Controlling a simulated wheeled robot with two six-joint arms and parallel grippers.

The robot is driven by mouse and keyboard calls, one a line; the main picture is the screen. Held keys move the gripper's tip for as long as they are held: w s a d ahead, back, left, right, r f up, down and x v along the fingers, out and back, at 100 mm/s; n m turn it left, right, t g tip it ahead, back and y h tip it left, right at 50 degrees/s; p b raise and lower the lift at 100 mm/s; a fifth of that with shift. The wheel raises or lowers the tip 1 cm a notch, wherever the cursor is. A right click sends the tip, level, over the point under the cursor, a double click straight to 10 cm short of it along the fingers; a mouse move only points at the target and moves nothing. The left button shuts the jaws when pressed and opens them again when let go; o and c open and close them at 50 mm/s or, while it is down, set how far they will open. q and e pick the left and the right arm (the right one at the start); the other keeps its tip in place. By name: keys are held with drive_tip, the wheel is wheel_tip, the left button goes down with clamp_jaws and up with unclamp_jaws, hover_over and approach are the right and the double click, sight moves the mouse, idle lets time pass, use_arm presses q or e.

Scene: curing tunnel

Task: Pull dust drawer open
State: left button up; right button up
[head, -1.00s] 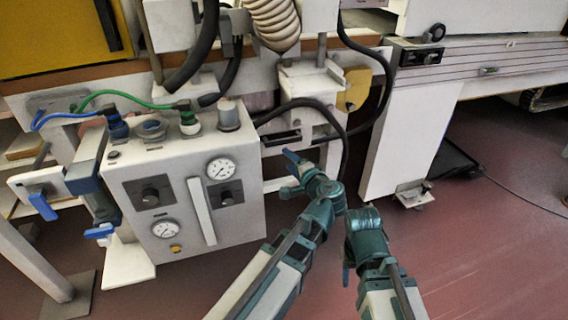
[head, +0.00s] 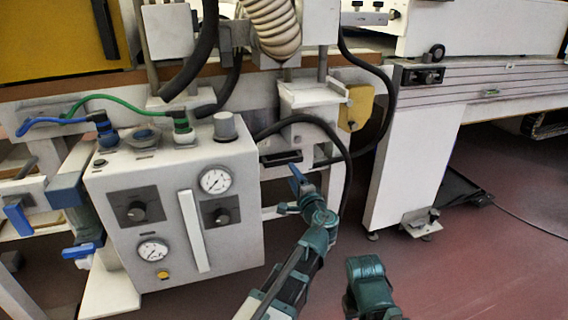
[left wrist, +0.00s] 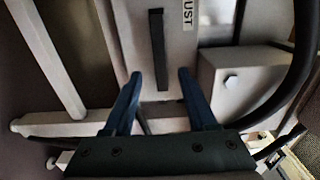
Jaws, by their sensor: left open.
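The dust drawer shows in the left wrist view as a pale front (left wrist: 178,65) with a dark upright bar handle (left wrist: 158,50) and a partly cut-off label ending in "UST". In the head view, a dark handle (head: 281,158) shows low under the machine, right of the gauge box. My left gripper (head: 292,192) is just below and right of that handle. In the left wrist view its two blue fingers (left wrist: 160,88) are apart with nothing between them, pointing at the handle's near end. My right arm is at the bottom of the head view; its fingers cannot be made out.
A gauge box (head: 180,215) with dials stands left of my left arm. A black hose (head: 345,165) loops close to the right of my left gripper. A white machine leg (head: 405,165) stands further right. The red floor (head: 480,260) is open at lower right.

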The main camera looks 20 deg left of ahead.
sight(285, 162)
use_arm(q)
drive_tip(key=x, duration=0.9)
clamp_jaws()
idle(1.3)
